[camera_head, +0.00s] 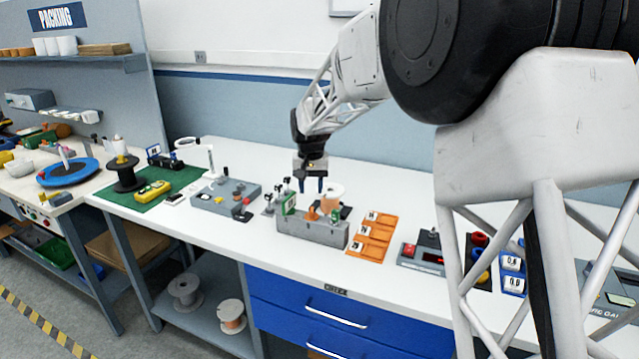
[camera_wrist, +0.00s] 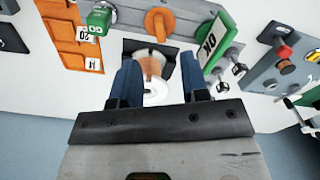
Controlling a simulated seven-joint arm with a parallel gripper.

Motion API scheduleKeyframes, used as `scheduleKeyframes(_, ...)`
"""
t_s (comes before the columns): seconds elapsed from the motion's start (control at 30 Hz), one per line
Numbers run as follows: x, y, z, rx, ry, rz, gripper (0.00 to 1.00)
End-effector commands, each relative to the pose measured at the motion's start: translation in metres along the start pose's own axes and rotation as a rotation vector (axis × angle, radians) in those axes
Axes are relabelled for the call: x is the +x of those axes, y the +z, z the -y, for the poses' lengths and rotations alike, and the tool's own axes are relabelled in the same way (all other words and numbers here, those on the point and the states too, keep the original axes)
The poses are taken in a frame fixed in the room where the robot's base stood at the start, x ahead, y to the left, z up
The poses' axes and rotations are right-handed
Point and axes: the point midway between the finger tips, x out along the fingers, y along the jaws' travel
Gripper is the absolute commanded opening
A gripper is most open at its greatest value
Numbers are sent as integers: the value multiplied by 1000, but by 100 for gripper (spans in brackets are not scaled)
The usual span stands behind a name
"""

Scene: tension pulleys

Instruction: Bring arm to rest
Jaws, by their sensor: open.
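My gripper (camera_head: 311,184) hangs over the white bench (camera_head: 400,208), pointing down, above and behind a grey block fixture. In the wrist view its two blue fingers (camera_wrist: 158,80) stand apart with nothing clamped between them. A copper-coloured spool (camera_wrist: 151,68) with a white flange shows below and between the fingers; it seems to sit on a dark pad. In the head view the spool (camera_head: 333,193) is just right of the gripper. The grey fixture (camera_head: 312,227) carries an orange knob (camera_wrist: 158,22) and a green OK tag (camera_wrist: 213,42).
An orange tray (camera_head: 372,238) with number cards lies right of the fixture. Further right are a red-display device (camera_head: 421,255) and number blocks (camera_head: 512,271). A grey panel (camera_head: 226,196) and a green mat (camera_head: 150,187) lie left. The air above the bench is free.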

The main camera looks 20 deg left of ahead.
Motion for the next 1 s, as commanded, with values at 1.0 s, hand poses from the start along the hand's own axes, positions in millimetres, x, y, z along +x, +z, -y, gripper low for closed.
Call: scheduleKeyframes(1.0, -72, 101, -147, 94, -7, -53, 41)
